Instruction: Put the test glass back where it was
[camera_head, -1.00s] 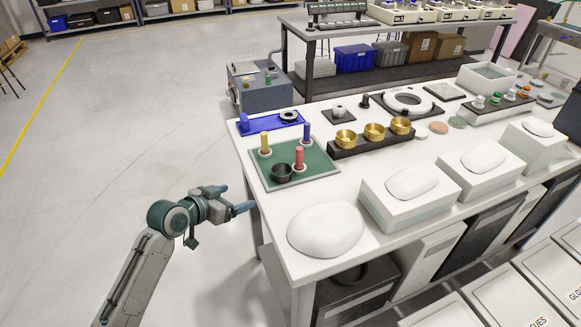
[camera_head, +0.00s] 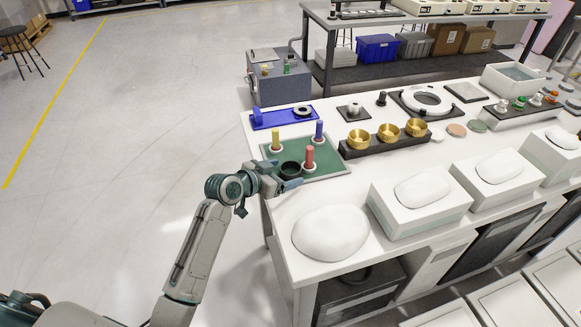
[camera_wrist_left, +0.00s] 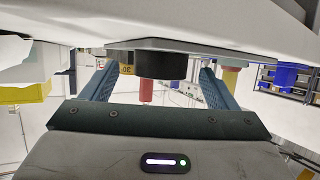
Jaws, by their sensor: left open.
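I cannot tell for sure which thing is the test glass. A round black cup (camera_head: 290,169) stands upright on the green tray (camera_head: 335,168), at the tray's near left. A red peg (camera_head: 309,157), a yellow peg (camera_head: 276,140) and a blue peg (camera_head: 319,131) stand on white bases around it. My left gripper (camera_head: 284,178) is open at the cup's near side. In the left wrist view, which looks upside down, the black cup (camera_wrist_left: 162,65) shows between the two spread fingers, with the red peg beyond. Contact cannot be told. My right gripper is not in view.
A blue holder (camera_head: 275,121) lies behind the tray. Brass cups (camera_head: 388,134) on a black block stand to the right, with flat discs (camera_head: 456,130) beyond. A white mound (camera_head: 331,232) and white boxes (camera_head: 420,208) line the front.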

